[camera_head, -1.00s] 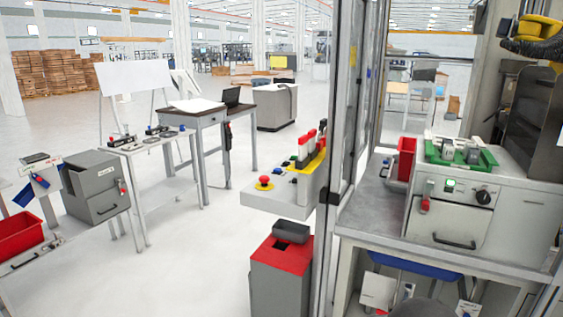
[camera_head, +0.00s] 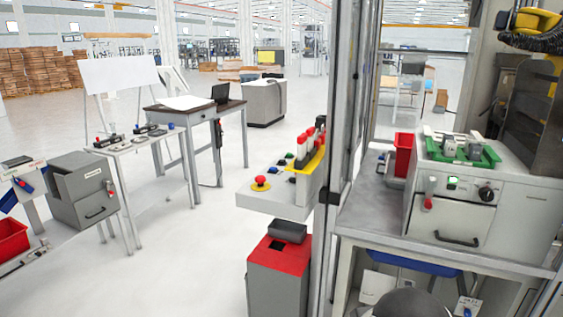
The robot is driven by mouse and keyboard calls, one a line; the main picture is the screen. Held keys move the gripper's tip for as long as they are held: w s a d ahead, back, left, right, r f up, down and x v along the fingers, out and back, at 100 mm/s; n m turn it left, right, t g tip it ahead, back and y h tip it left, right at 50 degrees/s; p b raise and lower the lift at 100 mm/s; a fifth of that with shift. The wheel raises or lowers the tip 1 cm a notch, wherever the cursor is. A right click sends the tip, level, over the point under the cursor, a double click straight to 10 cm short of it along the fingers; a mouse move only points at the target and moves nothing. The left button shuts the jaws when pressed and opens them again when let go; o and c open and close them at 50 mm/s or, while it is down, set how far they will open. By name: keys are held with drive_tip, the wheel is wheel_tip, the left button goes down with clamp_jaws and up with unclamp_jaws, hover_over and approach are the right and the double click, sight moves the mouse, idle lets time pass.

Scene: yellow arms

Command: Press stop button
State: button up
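A red mushroom-shaped button (camera_head: 260,183) on a yellow base sits at the front left of a grey control shelf (camera_head: 278,203). The shelf is fixed beside a tall metal frame post. Smaller green, blue and dark buttons (camera_head: 284,162) lie behind it on the same shelf. I cannot read any label, so I cannot tell by text which one is the stop button. My gripper is not in view.
A grey bin with a red top (camera_head: 277,270) stands under the shelf. Right of the post (camera_head: 340,130), a bench (camera_head: 380,213) bears a machine (camera_head: 470,205) with a green tray (camera_head: 463,150). Tables stand on the left. The floor (camera_head: 190,260) between is clear.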

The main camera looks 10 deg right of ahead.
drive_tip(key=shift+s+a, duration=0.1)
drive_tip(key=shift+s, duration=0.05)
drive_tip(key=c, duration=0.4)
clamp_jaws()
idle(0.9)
